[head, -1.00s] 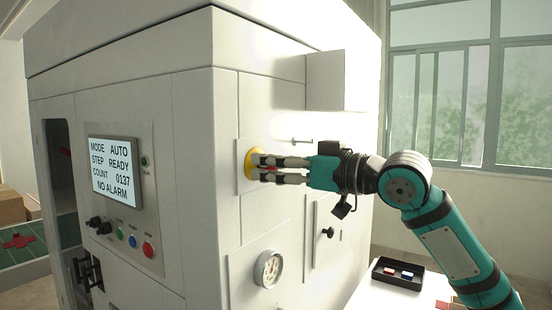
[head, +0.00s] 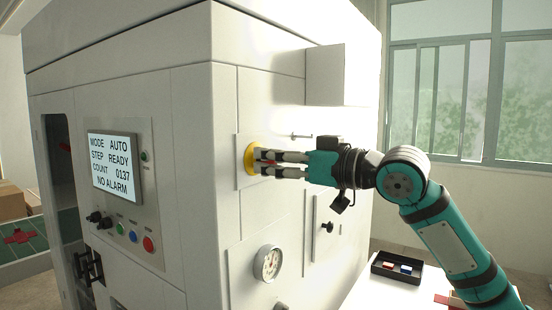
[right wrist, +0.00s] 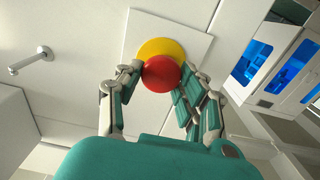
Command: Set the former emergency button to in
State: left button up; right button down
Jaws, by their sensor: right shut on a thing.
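The emergency button is a red mushroom head (right wrist: 161,73) in front of a yellow round base (right wrist: 162,47) on a pale square plate, seen in the right wrist view. In the head view the yellow base (head: 249,159) sits on the machine's side panel, and the red head is mostly hidden by the fingers. My right gripper (head: 262,163) points at the panel with its fingertips at the button. In the right wrist view its fingers (right wrist: 158,80) stand on both sides of the red head, shut on it. My left gripper is not in view.
The box former (head: 215,190) has a screen (head: 115,164) reading MODE AUTO, STEP READY, COUNT 0137, NO ALARM. A gauge (head: 268,262), a small black knob (head: 327,228) and a protruding box (head: 340,75) are near my right arm. A black tray (head: 397,271) sits on a white table.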

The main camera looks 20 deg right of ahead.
jog(key=shift+w+a+r+p, duration=0.15)
jog(key=shift+p, duration=0.15)
jog(key=shift+w, duration=0.1)
jog(key=c, duration=0.9)
grip_release()
jog(key=shift+w, duration=0.1)
jog(key=shift+o, duration=0.2)
jog(key=v, duration=1.2)
